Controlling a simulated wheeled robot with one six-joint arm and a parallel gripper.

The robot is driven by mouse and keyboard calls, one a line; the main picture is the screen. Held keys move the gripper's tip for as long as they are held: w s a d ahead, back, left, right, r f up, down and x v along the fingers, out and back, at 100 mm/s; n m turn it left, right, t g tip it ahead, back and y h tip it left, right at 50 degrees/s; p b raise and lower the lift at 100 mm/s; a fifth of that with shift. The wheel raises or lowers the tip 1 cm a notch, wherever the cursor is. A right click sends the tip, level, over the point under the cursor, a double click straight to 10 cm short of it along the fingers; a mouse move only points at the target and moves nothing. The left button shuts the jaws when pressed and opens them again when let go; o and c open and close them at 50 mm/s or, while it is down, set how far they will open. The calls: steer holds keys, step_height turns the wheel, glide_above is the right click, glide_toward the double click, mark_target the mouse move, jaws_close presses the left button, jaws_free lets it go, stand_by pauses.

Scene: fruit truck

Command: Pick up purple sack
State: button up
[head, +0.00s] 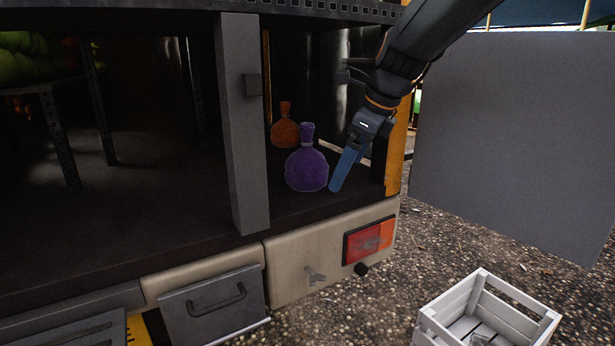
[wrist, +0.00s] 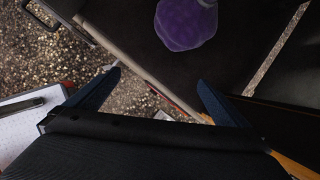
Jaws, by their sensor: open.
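The purple sack (head: 306,170) stands upright on the dark truck bed, near its rear edge, with its tied neck on top. It also shows at the top of the wrist view (wrist: 185,24), beyond the fingers and partly cut off by the frame edge. My gripper (head: 336,188) is just right of the sack in the head view, with blue fingers pointing down. In the wrist view my gripper (wrist: 158,88) has its two fingers spread wide with nothing between them. I cannot tell whether a finger touches the sack.
An orange sack (head: 285,126) stands behind the purple one. A grey post (head: 244,125) rises to their left, and an orange post (head: 397,150) to the right. A grey panel (head: 515,140) hangs at right. A white crate (head: 428,326) sits on the gravel below.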

mark_target(314, 154)
steer(key=w+a+b, duration=0.1)
steer(key=w+a, duration=0.2)
steer(key=a, duration=0.1)
steer(key=w+a+b, duration=0.1)
steer(key=w+a, duration=0.3)
steer(key=shift+w, duration=0.25)
steer(key=b+x, duration=0.2)
steer(key=x, duration=0.3)
steer(key=shift+f+b, duration=0.1)
steer(key=shift+b, duration=0.25)
steer(key=c, duration=1.3)
steer(key=shift+r, duration=0.3)
